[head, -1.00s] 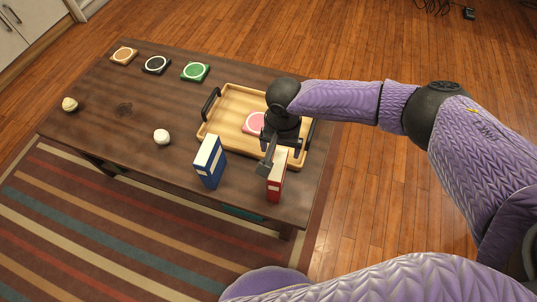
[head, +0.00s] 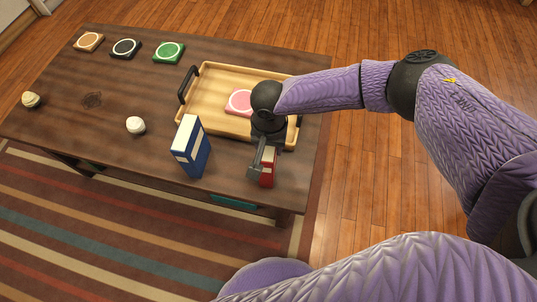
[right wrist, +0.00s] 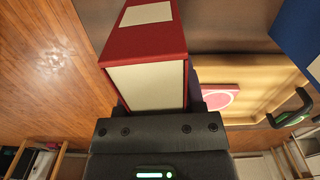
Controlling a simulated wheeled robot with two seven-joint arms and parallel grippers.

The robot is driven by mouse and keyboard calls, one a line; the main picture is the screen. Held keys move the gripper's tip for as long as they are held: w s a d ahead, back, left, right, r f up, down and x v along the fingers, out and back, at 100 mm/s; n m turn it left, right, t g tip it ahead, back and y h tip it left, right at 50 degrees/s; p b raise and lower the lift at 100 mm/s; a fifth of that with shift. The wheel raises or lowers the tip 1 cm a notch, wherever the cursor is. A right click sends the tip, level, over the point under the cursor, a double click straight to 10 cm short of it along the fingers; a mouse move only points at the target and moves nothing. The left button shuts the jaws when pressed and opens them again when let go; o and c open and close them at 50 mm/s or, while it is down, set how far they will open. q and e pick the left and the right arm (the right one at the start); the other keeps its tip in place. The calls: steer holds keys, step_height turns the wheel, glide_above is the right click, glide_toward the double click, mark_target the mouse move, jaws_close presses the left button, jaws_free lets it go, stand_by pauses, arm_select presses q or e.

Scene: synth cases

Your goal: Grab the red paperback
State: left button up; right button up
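The red paperback (head: 268,169) stands upright near the right front of the table in the head view, partly hidden by my right gripper (head: 262,160). In the right wrist view the red paperback (right wrist: 147,47) is large and directly ahead of the gripper body, with its red cover edge, pale page side and a pale label showing. Dark finger parts show along both sides of it. The fingertips are hidden, so I cannot tell whether they press on it. My left gripper is not in view.
A blue book (head: 191,147) stands left of the red one. Behind them is a wooden tray (head: 215,88) with dark handles and a pink coaster (head: 240,102). Orange (head: 89,42), black (head: 126,49) and green (head: 169,53) coasters lie at the back; two pale balls (head: 136,125) (head: 31,100) lie left.

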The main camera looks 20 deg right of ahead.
jaws_close()
